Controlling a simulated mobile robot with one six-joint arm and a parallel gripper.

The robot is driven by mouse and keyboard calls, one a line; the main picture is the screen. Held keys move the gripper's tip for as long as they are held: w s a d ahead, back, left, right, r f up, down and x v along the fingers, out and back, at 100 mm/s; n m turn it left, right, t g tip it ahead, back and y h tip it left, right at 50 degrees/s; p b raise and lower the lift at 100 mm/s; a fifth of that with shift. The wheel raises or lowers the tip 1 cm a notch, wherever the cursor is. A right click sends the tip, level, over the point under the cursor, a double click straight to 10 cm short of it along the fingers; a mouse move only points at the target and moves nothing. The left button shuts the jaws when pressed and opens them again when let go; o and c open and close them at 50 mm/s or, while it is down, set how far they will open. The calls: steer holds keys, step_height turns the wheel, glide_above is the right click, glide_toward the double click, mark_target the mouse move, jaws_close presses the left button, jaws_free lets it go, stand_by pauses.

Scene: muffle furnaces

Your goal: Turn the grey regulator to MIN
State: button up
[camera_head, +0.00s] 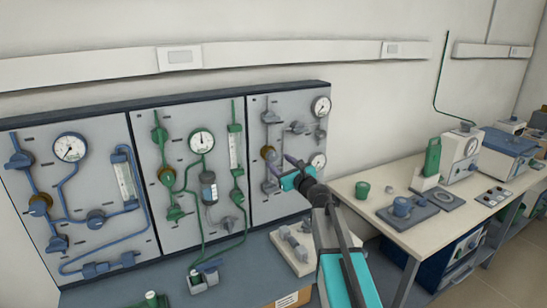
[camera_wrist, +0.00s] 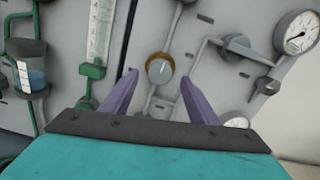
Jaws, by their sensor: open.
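The grey regulator (camera_wrist: 160,69) is a round grey knob with a brass-coloured ring and a small white mark, on the right-hand panel with grey pipes. In the head view the regulator (camera_head: 268,153) shows at the left of that panel, just beyond my gripper. My gripper (camera_wrist: 158,78) is open and empty, with its purple fingers pointing at the panel. In the wrist view the regulator shows between the fingertips, with clear gaps on both sides. I cannot tell if the fingertips reach its depth. No MIN lettering is readable.
Grey pipes, a grey valve (camera_wrist: 236,46) and a gauge (camera_wrist: 297,32) lie right of the regulator. The green-piped panel (camera_head: 197,135) and blue-piped panel (camera_head: 80,200) stand to the left. A bench (camera_head: 375,185) with equipment is at the right.

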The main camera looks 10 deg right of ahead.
mark_target(274, 157)
steer(key=shift+p+x, duration=0.6)
steer(key=shift+x, duration=2.2)
steer(key=c, duration=1)
steer(key=shift+d, duration=0.1)
steer(key=shift+c, duration=0.2)
